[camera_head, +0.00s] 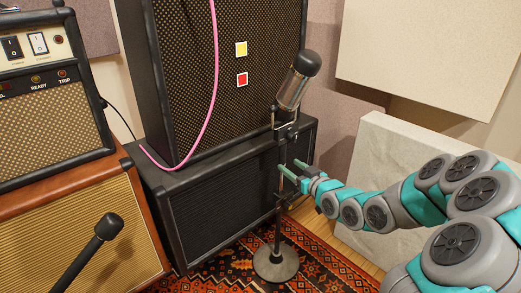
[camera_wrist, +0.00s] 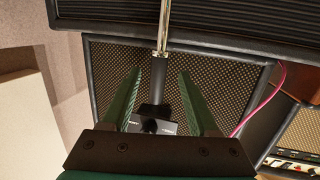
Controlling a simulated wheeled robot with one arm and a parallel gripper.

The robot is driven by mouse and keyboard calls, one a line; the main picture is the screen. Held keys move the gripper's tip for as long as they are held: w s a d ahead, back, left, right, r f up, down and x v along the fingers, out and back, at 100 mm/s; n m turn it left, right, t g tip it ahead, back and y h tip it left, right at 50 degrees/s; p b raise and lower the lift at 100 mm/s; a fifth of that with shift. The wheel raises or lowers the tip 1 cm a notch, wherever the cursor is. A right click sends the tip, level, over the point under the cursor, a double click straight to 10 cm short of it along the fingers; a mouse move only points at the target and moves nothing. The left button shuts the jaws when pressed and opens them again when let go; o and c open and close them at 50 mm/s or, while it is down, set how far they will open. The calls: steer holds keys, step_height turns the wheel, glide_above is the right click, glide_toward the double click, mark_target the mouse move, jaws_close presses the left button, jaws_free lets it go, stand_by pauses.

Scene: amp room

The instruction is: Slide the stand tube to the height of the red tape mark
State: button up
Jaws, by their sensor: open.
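The mic stand has a round base (camera_head: 276,263) on the rug and a thin upright tube (camera_head: 277,228). A grey and black microphone (camera_head: 297,82) tilts in a yoke on top. A red tape mark (camera_head: 242,79) is on the tall speaker cabinet, left of the microphone and slightly below its head. My gripper (camera_head: 287,165) is open at the stand, below the yoke. In the wrist view, a dark tube section (camera_wrist: 158,78) lies between my spread fingers (camera_wrist: 160,73), with gaps to both. A shiny tube section (camera_wrist: 164,25) and a black block (camera_wrist: 152,126) adjoin it.
A yellow mark (camera_head: 241,49) is above the red one. The tall cabinet (camera_head: 173,75) stands on a lower cabinet (camera_head: 225,185) close behind the stand. A pink cable (camera_head: 216,45) hangs down it. Another black microphone (camera_head: 108,227) is at front left. A pale panel (camera_head: 375,145) stands right.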

steer(key=shift+w+a+r+t+y, duration=0.3)
steer(key=shift+w+r+t+y, duration=0.1)
steer(key=shift+w+r+t, duration=0.3)
steer(key=p+x, duration=0.1)
steer(key=x, duration=0.6)
steer(key=shift+w, duration=0.2)
steer(key=shift+c, duration=0.3)
jaws_close()
steer(key=shift+a, duration=0.1)
stand_by(0.6)
